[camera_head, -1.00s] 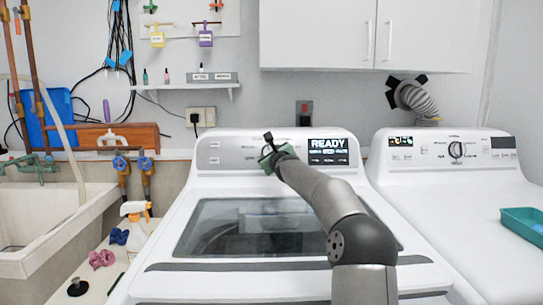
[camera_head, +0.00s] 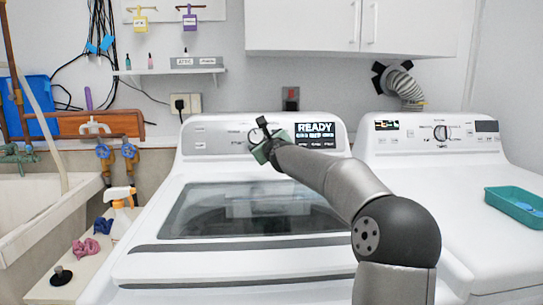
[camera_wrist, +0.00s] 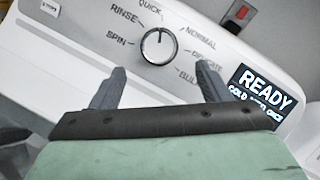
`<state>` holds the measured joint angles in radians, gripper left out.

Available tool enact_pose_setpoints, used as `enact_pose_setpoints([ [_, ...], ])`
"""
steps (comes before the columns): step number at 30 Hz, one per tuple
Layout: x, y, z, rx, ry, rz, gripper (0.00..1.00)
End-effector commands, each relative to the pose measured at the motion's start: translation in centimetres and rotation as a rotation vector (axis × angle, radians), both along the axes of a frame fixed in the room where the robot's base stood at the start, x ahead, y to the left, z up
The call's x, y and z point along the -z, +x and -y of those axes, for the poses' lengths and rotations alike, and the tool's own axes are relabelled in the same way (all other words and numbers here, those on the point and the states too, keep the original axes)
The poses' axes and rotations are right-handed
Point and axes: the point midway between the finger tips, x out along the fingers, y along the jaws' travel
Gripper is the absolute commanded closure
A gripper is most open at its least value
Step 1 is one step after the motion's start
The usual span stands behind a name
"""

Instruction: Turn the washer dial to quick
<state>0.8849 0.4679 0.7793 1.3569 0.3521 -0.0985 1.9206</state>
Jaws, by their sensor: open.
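The washer (camera_head: 240,245) stands in the middle of the head view, its control panel (camera_head: 215,140) upright at the back. Its round dial (camera_wrist: 158,47) shows in the wrist view, ringed by the labels SPIN, RINSE, QUICK, NORMAL, DELICATE and BULKY. A thin mark on the dial points roughly up, near the QUICK–NORMAL side; the exact setting is hard to tell. My gripper (camera_wrist: 161,73) is open and empty, with its fingertips below and to either side of the dial, apparently not touching it.
The READY display (camera_head: 315,135) is right of the dial. A dryer (camera_head: 460,225) with its own knob stands to the right, a teal tray (camera_head: 515,206) on top. A shelf and cupboards hang above.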

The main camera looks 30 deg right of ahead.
Motion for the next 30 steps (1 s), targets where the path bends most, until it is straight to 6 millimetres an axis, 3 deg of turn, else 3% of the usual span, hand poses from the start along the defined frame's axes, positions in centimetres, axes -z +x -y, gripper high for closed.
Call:
enact_pose_setpoints([
  [6,0.3,-4.3,-0.7,0.003,-0.004,-0.002,0.3],
  [15,-0.2,-8.0,-1.2,0.003,-0.001,0.0,0.3],
  [30,-0.4,-9.4,-1.8,-0.001,-0.001,-0.002,0.3],
])
